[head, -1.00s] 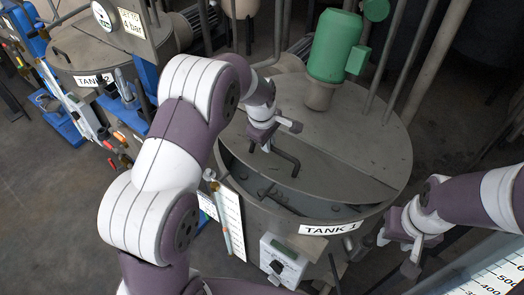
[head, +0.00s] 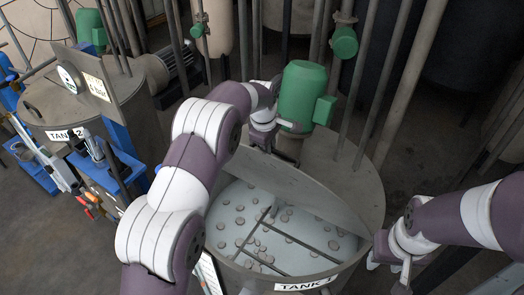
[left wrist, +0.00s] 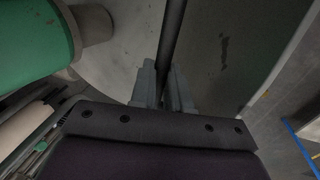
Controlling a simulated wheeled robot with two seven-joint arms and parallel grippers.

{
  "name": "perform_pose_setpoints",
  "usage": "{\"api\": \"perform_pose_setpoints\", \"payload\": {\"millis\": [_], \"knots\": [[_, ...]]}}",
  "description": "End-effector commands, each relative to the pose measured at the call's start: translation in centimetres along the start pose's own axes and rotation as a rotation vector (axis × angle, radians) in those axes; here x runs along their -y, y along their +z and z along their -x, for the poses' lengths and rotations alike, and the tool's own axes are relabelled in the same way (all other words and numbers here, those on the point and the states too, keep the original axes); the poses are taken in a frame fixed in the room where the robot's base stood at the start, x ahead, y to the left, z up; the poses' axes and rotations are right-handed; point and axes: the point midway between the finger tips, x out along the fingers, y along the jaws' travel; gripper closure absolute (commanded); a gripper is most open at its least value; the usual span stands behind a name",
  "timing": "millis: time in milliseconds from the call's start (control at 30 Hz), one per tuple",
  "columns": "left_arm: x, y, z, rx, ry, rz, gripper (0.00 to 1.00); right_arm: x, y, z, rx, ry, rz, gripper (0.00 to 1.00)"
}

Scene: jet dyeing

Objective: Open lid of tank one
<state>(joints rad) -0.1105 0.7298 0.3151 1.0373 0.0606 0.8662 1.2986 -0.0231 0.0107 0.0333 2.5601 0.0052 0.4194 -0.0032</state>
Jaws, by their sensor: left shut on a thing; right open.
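Tank 1 (head: 366,200) is a round grey metal tank in the middle of the head view. Its half-round hinged lid (head: 285,190) stands tilted up, so the inside shows pale liquid with several round grey discs and dark bars (head: 285,238). My left gripper (head: 268,143) is at the raised edge of the lid, shut on the lid's dark bar handle, which is mostly hidden in the head view. In the left wrist view the dark handle (left wrist: 172,45) runs between the fingers. My right gripper (head: 393,262) is open and empty, beside the tank's right front rim.
A green motor (head: 303,92) stands on the tank top close behind my left gripper, and it also shows in the left wrist view (left wrist: 30,35). Tank 2 (head: 130,112) is at the left. Vertical pipes (head: 385,85) rise behind tank 1.

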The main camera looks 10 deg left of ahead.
Motion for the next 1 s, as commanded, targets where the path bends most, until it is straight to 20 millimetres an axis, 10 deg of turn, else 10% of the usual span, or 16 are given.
{"api": "perform_pose_setpoints", "payload": {"millis": [700,733,800,1000], "knots": [[-1.1,0.1,-0.9,0.004,-0.015,0.000,1.00,0.0,-0.1,0.5,0.000,0.000,0.000,0.57],[-1.1,0.1,-0.9,0.004,-0.016,0.000,0.74,0.0,-0.1,0.5,0.000,0.000,0.000,0.57],[-1.2,0.1,-0.9,0.004,-0.014,0.000,0.58,0.0,-0.1,0.5,0.000,0.000,0.000,0.57],[-1.3,0.1,-0.8,0.002,-0.011,0.000,0.58,0.0,-0.1,0.5,0.000,0.000,0.000,0.57]]}}
